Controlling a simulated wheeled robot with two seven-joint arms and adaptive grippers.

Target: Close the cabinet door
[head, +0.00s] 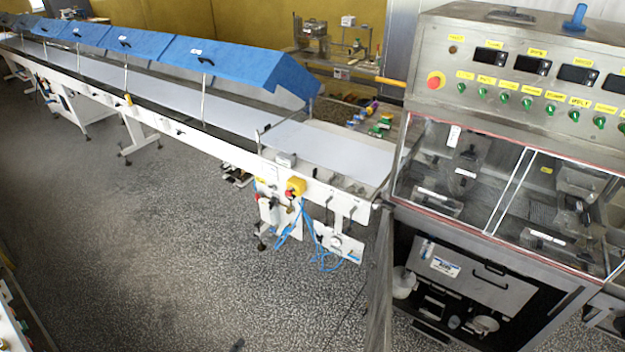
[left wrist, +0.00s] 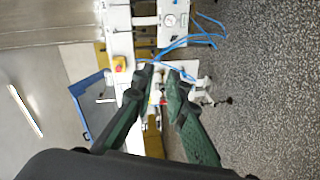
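The cabinet (head: 560,315) stands at the lower right of the head view, under the metal machine. Its front is open, showing a dark inside. The cabinet door (head: 380,285) is swung out and seen nearly edge-on, as a narrow grey metal panel left of the opening. My left gripper (left wrist: 162,73) shows in the left wrist view, with two dark green and black fingers. Its tips are apart, with nothing between them. White machine parts and blue hoses lie beyond the tips. The door cannot be made out in that view. I see neither gripper in the head view.
The machine's control panel (head: 530,75) has green knobs and a red button. A long conveyor (head: 330,145) with blue covers (head: 240,65) runs to the upper left. Blue hoses (head: 318,245) hang at its near end. The speckled floor (head: 180,250) left of the door is clear.

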